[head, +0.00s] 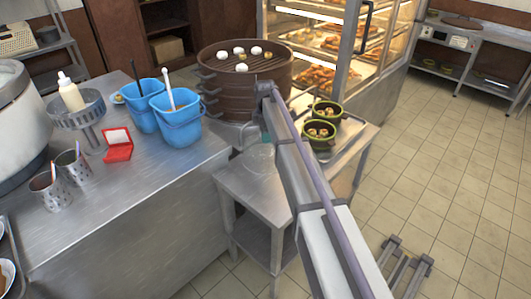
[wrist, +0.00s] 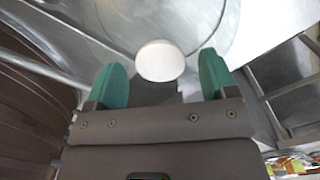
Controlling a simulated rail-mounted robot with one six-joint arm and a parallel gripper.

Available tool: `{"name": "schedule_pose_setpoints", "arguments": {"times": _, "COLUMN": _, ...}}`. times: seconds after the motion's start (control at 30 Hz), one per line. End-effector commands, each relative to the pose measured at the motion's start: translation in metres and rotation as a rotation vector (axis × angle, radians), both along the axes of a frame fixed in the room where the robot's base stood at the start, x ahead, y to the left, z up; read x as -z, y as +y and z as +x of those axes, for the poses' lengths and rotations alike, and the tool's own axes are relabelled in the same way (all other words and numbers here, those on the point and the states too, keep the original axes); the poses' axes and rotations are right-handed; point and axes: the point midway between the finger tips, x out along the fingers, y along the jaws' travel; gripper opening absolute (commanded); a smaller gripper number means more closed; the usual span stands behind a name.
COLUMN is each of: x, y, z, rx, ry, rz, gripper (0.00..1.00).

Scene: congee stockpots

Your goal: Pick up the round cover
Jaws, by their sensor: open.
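The round cover (head: 258,158) looks like a clear glass lid and lies on a small steel table beside the steamer stack. In the wrist view its glass disc (wrist: 205,48) fills the top middle, with a white rounded knob (wrist: 160,60) on it. My gripper (wrist: 163,78) is open, with one green fingertip on each side of the knob. A gap shows between the knob and each fingertip, and nothing is held. I cannot tell the exact height of the fingertips over the glass. In the head view my arm hides most of my gripper and part of the cover.
The brown steamer stack (head: 243,85) with several buns stands right behind the cover, and its wall is close on the left in the wrist view. Green-rimmed pots (head: 320,135) stand to the right. Blue buckets (head: 178,125) stand on the left counter (head: 130,205). A glass pastry case stands behind.

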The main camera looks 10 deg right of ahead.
Motion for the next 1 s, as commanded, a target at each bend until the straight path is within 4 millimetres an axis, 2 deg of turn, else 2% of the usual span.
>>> {"name": "schedule_pose_setpoints", "arguments": {"times": 0.03, "x": 0.0099, "y": 0.0, "z": -0.0001, "rx": 0.0, "ry": 0.0, "rz": 0.0, "gripper": 0.78}}
{"name": "schedule_pose_setpoints", "arguments": {"times": 0.23, "x": 0.005, "y": 0.0001, "z": 0.0, "rx": 0.0, "ry": 0.0, "rz": 0.0, "gripper": 0.78}}
{"name": "schedule_pose_setpoints", "arguments": {"times": 0.9, "x": 0.005, "y": 0.0001, "z": -0.0001, "rx": 0.0, "ry": 0.0, "rz": 0.0, "gripper": 0.14}}
{"name": "schedule_pose_setpoints", "arguments": {"times": 1.0, "x": 0.005, "y": 0.0001, "z": -0.0001, "rx": 0.0, "ry": 0.0, "rz": 0.0, "gripper": 0.1}}
